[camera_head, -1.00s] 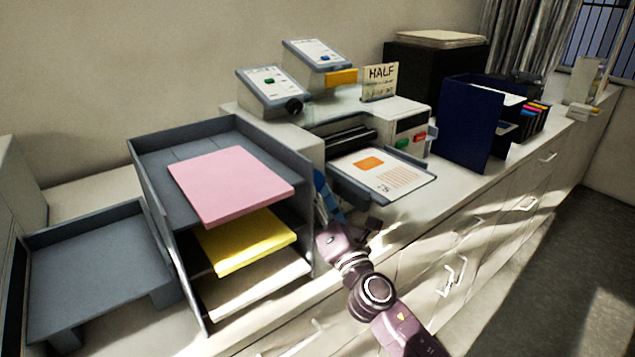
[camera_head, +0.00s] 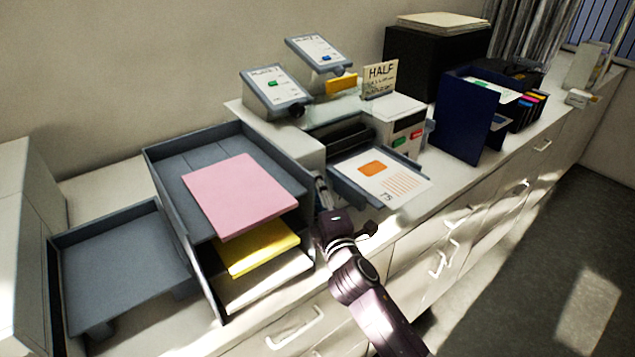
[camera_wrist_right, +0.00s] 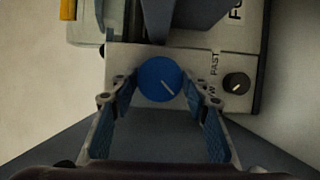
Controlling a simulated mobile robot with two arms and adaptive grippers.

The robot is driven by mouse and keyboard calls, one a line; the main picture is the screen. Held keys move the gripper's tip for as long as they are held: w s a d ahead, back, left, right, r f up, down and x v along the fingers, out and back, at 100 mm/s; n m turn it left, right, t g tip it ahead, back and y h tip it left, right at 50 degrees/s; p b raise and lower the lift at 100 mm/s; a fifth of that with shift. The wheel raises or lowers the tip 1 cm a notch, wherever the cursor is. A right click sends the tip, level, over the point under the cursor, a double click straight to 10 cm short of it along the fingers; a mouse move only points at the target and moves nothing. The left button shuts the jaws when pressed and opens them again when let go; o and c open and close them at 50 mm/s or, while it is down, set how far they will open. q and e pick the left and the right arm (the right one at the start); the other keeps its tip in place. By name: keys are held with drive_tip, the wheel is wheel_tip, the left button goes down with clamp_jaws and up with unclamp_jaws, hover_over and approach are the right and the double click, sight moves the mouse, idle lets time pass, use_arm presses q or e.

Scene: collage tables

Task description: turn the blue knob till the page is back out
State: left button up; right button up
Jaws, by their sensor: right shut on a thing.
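The blue knob (camera_wrist_right: 160,79) sits on the pale side panel of the copying machine, its white mark pointing down and right in the right wrist view. My right gripper (camera_wrist_right: 159,88) is shut on it, one finger on each side. In the head view my right gripper (camera_head: 322,192) reaches between the paper trays and the machine, and the knob is hidden there. The page (camera_head: 393,182), white with an orange square and printed lines, lies print up on the machine's front tray (camera_head: 345,180). My left gripper is not in view.
A small dark knob (camera_wrist_right: 236,83) sits right of the blue one, by the word FAST. A grey tray stack (camera_head: 165,178) with pink (camera_head: 238,195) and yellow (camera_head: 258,246) paper stands close on the left. A HALF sign (camera_head: 380,80) and navy file holder (camera_head: 462,118) stand behind.

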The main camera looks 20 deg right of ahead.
drive_tip(key=shift+m+p, duration=0.4)
drive_tip(key=shift+m, duration=0.1)
drive_tip(key=shift+g, duration=0.3)
drive_tip(key=o, duration=0.9)
drive_tip(key=shift+s, duration=0.1)
drive_tip(key=s, duration=1.2)
drive_tip(key=shift+a+r, duration=0.1)
drive_tip(key=shift+a, duration=0.1)
drive_tip(key=shift+w, duration=0.1)
